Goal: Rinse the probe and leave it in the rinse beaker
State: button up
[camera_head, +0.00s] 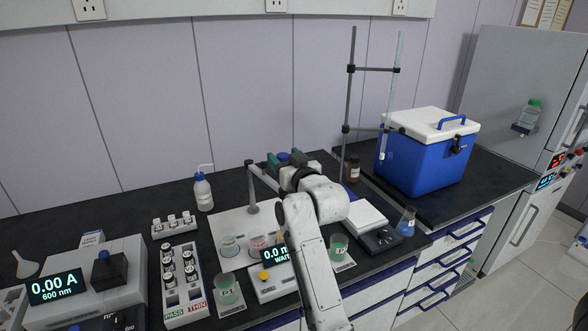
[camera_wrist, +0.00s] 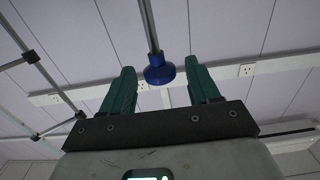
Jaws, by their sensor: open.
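My gripper (camera_head: 285,161) is over the back of the bench, its green fingers apart. In the wrist view the open fingers (camera_wrist: 162,70) have a blue knob (camera_wrist: 160,70) between them, with a grey rod running from it. I cannot tell whether either finger touches it. A clear beaker (camera_head: 229,246) and a pink beaker (camera_head: 258,244) stand on a white mat (camera_head: 225,222). Which is the rinse beaker is unclear.
A grey stand post (camera_head: 252,195) rises beside my gripper. A white wash bottle (camera_head: 203,192) stands to the left. Green beakers stand at D1 (camera_head: 228,290) and right of my arm (camera_head: 338,246). A tall clamp stand (camera_head: 348,110) and a blue cooler (camera_head: 425,155) are at the right.

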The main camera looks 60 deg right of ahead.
jog(key=b+v, duration=0.2)
jog(key=v, duration=0.7)
jog(key=shift+s+a, duration=0.1)
jog(key=shift+c, duration=0.2)
